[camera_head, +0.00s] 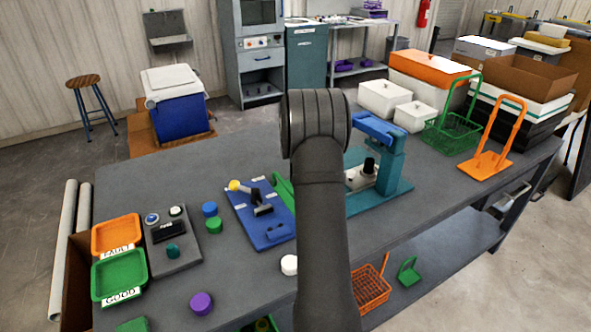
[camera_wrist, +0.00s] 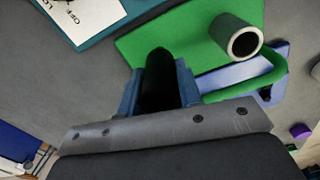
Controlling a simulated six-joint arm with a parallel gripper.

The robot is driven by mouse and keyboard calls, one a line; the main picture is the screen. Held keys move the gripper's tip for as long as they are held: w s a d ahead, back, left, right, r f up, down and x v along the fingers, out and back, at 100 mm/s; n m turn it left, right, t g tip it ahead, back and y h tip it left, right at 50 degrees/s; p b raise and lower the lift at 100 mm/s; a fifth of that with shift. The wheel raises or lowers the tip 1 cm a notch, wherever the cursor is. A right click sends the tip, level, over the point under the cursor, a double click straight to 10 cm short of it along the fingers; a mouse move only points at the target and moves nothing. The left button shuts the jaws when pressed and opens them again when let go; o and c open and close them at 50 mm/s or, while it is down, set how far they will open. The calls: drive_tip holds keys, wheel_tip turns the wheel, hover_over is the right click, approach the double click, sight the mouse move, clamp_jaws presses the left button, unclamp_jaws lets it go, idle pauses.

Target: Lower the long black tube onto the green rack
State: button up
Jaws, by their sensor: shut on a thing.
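In the wrist view my gripper (camera_wrist: 159,88) has its two blue fingers closed on the sides of the long black tube (camera_wrist: 157,66). The tube's dark end points away from the camera, over the edge of the green rack (camera_wrist: 190,35). I cannot tell whether tube and rack touch. A hollow round post with a pale rim (camera_wrist: 244,43) stands on the rack's right part, and a green curved bar is below it. In the head view only a sliver of the green rack (camera_head: 283,190) shows left of my arm; my arm hides the gripper and the tube.
A blue board (camera_head: 262,215) with a yellow-knobbed lever lies left of the rack. A teal stand (camera_head: 388,165) is to its right. Blue and green knobs (camera_head: 212,217) and a white one (camera_head: 289,264) are nearby. Green and orange trays (camera_head: 118,233) are at the left.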

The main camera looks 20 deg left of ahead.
drive_tip(key=shift+f, duration=1.3)
idle(0.6)
drive_tip(key=o, duration=1.7)
drive_tip(key=shift+r, duration=4)
drive_tip(key=shift+w+d+r, duration=0.55)
drive_tip(key=shift+r, duration=0.6)
drive_tip(key=shift+w+d+r, duration=0.5)
drive_tip(key=shift+r, duration=0.7)
drive_tip(key=shift+w+d+r, duration=0.55)
drive_tip(key=shift+r, duration=0.6)
